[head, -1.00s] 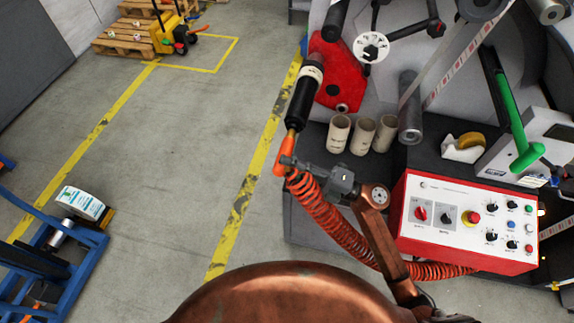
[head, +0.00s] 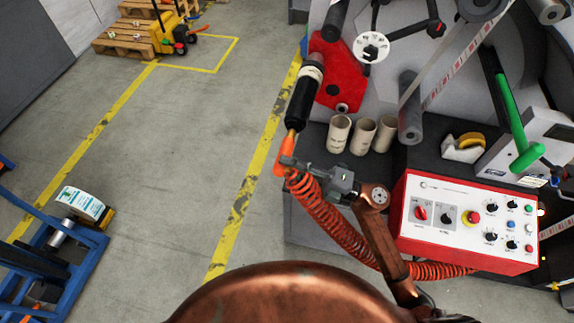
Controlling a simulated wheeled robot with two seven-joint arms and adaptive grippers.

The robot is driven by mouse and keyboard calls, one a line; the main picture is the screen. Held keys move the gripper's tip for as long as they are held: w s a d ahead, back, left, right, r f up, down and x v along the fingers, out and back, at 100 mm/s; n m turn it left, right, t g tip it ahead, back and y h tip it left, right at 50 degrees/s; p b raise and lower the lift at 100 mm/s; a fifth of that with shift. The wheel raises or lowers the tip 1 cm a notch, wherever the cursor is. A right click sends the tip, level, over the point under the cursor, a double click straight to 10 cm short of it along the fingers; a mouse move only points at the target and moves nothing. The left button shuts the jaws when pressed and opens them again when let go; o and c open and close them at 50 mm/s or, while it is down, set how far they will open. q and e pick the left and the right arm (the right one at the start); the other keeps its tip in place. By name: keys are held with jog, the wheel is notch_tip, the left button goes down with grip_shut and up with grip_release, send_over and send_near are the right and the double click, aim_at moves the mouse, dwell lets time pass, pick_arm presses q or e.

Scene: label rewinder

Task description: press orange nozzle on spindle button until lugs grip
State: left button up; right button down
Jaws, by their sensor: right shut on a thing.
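The orange nozzle (head: 287,146) is held at the tip of my right gripper (head: 287,163), which is shut on it. An orange coiled hose (head: 323,217) runs down from it to the right. The nozzle's tip is at the near end of the black spindle (head: 302,101), which sticks out from the red plate (head: 343,72). The tip appears to meet the spindle end; the button and the exact contact are too small to tell. The lugs cannot be made out; a pale core (head: 312,72) sits around the spindle's far part. My left gripper is not in view.
Several cardboard cores (head: 362,135) stand on the dark machine ledge, with a tape dispenser (head: 463,147) to their right. A red and white control box (head: 467,223) is right of my arm. The floor to the left is open up to a blue cart (head: 60,250).

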dwell(0.5)
jog(key=s+a+p, duration=0.2)
jog(key=s, duration=0.6)
jog(key=shift+s+a+p, duration=0.3)
jog(key=shift+a, duration=0.1)
dwell(0.4)
jog(key=s+a+f+b, duration=0.1)
jog(key=s+a+f, duration=0.2)
jog(key=s, duration=0.7)
jog(key=shift+s+a+f+b, duration=0.2)
jog(key=shift+f+b, duration=0.2)
jog(key=shift+f, duration=0.05)
dwell(0.7)
